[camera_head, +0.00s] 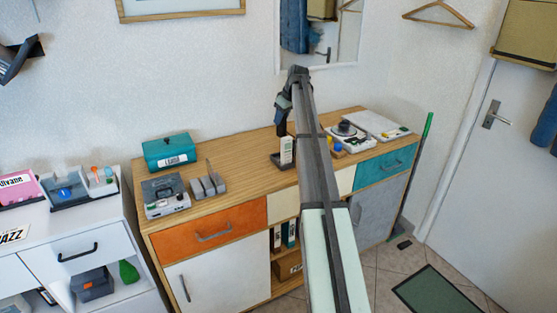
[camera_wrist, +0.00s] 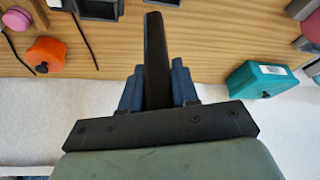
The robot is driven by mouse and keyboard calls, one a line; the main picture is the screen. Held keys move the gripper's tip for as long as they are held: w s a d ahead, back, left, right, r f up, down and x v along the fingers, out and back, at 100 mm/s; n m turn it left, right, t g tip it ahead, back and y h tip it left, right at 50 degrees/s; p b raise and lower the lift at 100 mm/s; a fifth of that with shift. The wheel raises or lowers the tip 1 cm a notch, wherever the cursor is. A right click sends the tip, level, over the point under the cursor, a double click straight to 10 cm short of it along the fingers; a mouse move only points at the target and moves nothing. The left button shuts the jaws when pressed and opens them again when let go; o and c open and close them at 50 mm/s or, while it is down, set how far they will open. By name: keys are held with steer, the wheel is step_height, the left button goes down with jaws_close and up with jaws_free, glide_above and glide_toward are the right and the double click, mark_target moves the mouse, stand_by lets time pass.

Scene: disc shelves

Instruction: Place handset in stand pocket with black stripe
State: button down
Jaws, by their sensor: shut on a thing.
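My gripper (camera_head: 287,100) is above the back middle of the wooden cabinet top, shut on a dark, bar-shaped handset (camera_head: 282,122). In the wrist view the handset (camera_wrist: 155,55) stands out between the blue fingers of my gripper (camera_wrist: 157,88). In the head view it hangs down, just above or behind a white labelled block (camera_head: 287,150) in a small dark tray (camera_head: 276,161); I cannot tell whether they touch. A grey stand with several pockets (camera_head: 208,187) is further left, with a thin rod rising from it. I cannot make out a black stripe on any pocket.
A teal box (camera_head: 170,153) and a grey device (camera_head: 165,196) are at the left of the cabinet top (camera_head: 237,160). A turntable (camera_head: 347,134) is to the right, partly beside my arm. Bare wood lies between the grey stand and the dark tray.

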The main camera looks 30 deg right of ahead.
mark_target(280, 135)
steer(key=n, duration=0.1)
steer(key=n+y, duration=0.1)
steer(key=n, duration=0.1)
steer(key=a+n+g, duration=0.1)
steer(key=shift+r+n+y, duration=0.25)
steer(key=shift+n+y, duration=0.05)
steer(key=shift+s+a+f+n+g+y, duration=0.2)
steer(key=shift+f+n+g, duration=0.35)
steer(key=shift+f+n, duration=1.05)
steer(key=shift+s+a+f+n+g+y, duration=0.15)
steer(key=shift+f+n+g, duration=0.35)
steer(key=shift+f+n, duration=1.1)
steer(key=shift+s+a+f+n+g+y, duration=0.1)
steer(key=shift+f+n+g+y, duration=0.3)
steer(key=shift+f+n, duration=1.2)
steer(key=shift+f, duration=0.25)
steer(key=c, duration=0.8)
jaws_free()
steer(key=shift+c, duration=0.2)
steer(key=shift+r, duration=0.1)
steer(key=v, duration=1.2)
steer(key=shift+w, duration=0.15)
